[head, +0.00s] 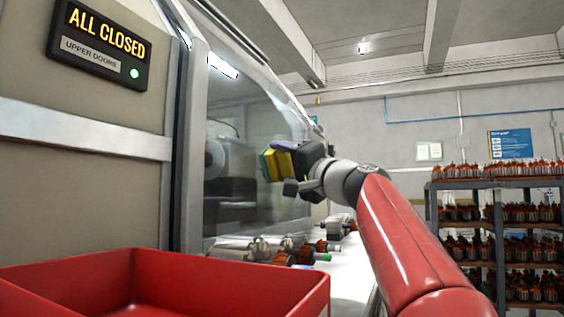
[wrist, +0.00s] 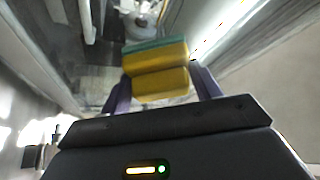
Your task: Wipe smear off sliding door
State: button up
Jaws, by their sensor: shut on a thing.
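The sliding door (head: 245,150) is a clear panel in a metal frame at the left centre of the head view. A faint hazy patch shows on its upper part; I cannot tell if it is the smear or a reflection. My gripper (head: 283,163) is beside the door pane and shut on a yellow sponge (head: 269,165) with a green face. In the wrist view the sponge (wrist: 157,72) sits between the two fingers, green side away from the palm. I cannot tell whether the sponge touches the pane.
A red bin (head: 170,285) stands in front at lower left. Several armatures (head: 285,250) lie on a light surface below the door. A sign reading "ALL CLOSED" (head: 100,45) is at upper left. A rack of armatures (head: 495,235) stands at right.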

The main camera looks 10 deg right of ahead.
jog(key=shift+w+d, duration=0.6)
jog(key=shift+w, duration=0.35)
jog(key=shift+a, duration=0.1)
jog(key=shift+s+a+b, duration=0.4)
jog(key=shift+s+a, duration=0.2)
jog(key=shift+s, duration=0.25)
jog(key=shift+s+a+b, duration=0.3)
jog(key=shift+s+a, duration=0.25)
jog(key=shift+s, duration=0.25)
jog(key=shift+d, duration=0.1)
jog(key=shift+s+d+b, duration=0.4)
jog(key=shift+s+d, duration=0.5)
jog(key=shift+d, duration=0.3)
jog(key=shift+s+d+b, duration=0.35)
jog(key=shift+s+d, duration=0.5)
jog(key=shift+d, duration=0.35)
